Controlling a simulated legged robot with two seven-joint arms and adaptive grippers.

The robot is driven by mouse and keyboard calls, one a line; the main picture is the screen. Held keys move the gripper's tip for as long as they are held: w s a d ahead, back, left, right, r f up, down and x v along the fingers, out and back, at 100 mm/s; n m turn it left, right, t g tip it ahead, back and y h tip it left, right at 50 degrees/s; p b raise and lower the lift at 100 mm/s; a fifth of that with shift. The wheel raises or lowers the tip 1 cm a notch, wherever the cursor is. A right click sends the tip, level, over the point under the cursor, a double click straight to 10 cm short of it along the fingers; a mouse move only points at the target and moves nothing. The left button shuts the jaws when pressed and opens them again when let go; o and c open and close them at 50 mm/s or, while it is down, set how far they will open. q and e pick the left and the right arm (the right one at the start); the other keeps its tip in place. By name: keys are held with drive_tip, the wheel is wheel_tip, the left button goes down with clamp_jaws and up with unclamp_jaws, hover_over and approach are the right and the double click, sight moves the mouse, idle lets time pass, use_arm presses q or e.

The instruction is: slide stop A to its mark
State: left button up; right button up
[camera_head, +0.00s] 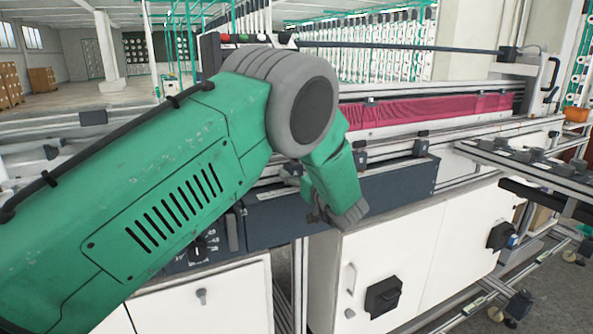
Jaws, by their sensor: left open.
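My left arm comes in from the left and covers much of the machine. My left gripper (338,215) hangs at its end, in front of the dark front beam (400,185), and is open. It is partly hidden by my own wrist, and I see nothing held in it. Small dark blocks sit along the metal rails, one (360,156) just right of my wrist and another (421,146) further right. I cannot tell which block is stop A, and its mark is too small or hidden to make out. My right gripper is not in view.
White cabinets (405,245) with dark latches stand below the beam. Red-pink cloth (430,110) stretches behind the rails. A rail table (525,170) with dark blocks juts out at the right. Grey floor shows at the lower right.

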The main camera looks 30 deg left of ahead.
use_arm(q)
drive_tip(key=v, duration=0.9)
drive_tip(key=shift+d, duration=0.3)
drive_tip(key=shift+s+a+f, duration=0.1)
drive_tip(key=s+f+m+h+b, duration=0.3)
drive_tip(key=s+f, duration=0.1)
drive_tip(key=f, duration=0.7)
drive_tip(key=s+f+m+h+b, duration=0.3)
drive_tip(key=s+f, duration=0.1)
drive_tip(key=f, duration=0.6)
drive_tip(key=s+f+m+h+b, duration=0.3)
drive_tip(key=s+f, duration=0.1)
drive_tip(key=f, duration=0.7)
drive_tip(key=s+d+f+m+g+h+b, duration=0.1)
drive_tip(key=s+f, duration=0.4)
drive_tip(key=s, duration=0.5)
drive_tip(key=s+d+f+m+g+h+b, duration=0.1)
drive_tip(key=s+d+f+g+h+b, duration=0.2)
drive_tip(key=s+f, duration=0.3)
drive_tip(key=s+d+f+m+g+h+b, duration=0.1)
drive_tip(key=s+f+g, duration=0.3)
drive_tip(key=s, duration=1.1)
drive_tip(key=shift+d+f+m+h+b, duration=0.3)
drive_tip(key=shift+d+f+h+b, duration=0.25)
drive_tip(key=shift+f+h, duration=0.3)
